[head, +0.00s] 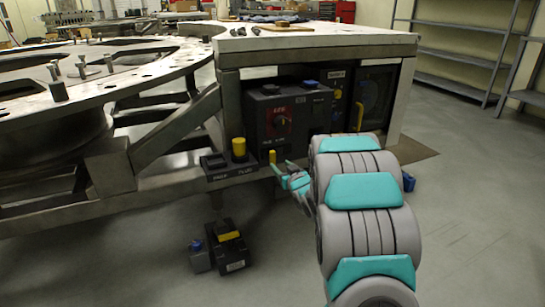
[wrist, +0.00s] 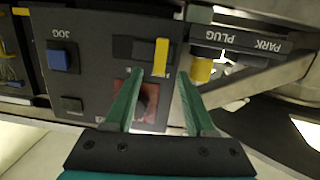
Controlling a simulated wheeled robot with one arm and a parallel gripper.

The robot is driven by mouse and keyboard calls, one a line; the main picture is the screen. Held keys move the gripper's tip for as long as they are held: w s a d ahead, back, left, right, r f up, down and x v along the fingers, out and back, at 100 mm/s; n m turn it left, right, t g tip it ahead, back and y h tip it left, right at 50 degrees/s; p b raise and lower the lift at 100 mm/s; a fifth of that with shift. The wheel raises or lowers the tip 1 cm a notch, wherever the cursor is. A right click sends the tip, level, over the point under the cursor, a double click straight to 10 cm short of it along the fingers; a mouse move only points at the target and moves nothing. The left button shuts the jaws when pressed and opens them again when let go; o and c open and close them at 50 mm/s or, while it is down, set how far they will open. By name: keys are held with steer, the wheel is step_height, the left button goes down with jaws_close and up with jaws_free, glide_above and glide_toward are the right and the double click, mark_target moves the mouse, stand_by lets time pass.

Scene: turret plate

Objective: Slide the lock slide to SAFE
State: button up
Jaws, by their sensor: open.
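The lock slide shows as a yellow tab (wrist: 161,57) in a black slot on the dark control panel (wrist: 90,85). The wrist view is turned upside down, and the tab sits at the slot's right end there. In the head view the yellow tab (head: 272,157) is low on the box front. My gripper (wrist: 157,78) is open with its two teal fingers pointing at the panel, the tab lying ahead between their tips. The gripper also shows in the head view (head: 283,174), close to the tab. I cannot tell whether it touches. The slot's end labels are not readable.
A red-backed knob (wrist: 146,98) lies partly behind the fingers. A blue JOG button (wrist: 63,57) is to its left. The yellow park plug (wrist: 201,70) stands beside the panel, also in the head view (head: 239,148). The grey floor (head: 470,180) at right is clear.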

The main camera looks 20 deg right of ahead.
mark_target(274, 156)
steer(key=shift+w+d+t+y, duration=0.2)
steer(key=shift+w+t+y, duration=0.2)
steer(key=shift+w+t, duration=0.3)
steer(key=shift+w, duration=0.45)
steer(key=w, duration=0.6)
steer(key=shift+w+a, duration=0.15)
steer(key=shift+w, duration=0.15)
jaws_close()
stand_by(0.6)
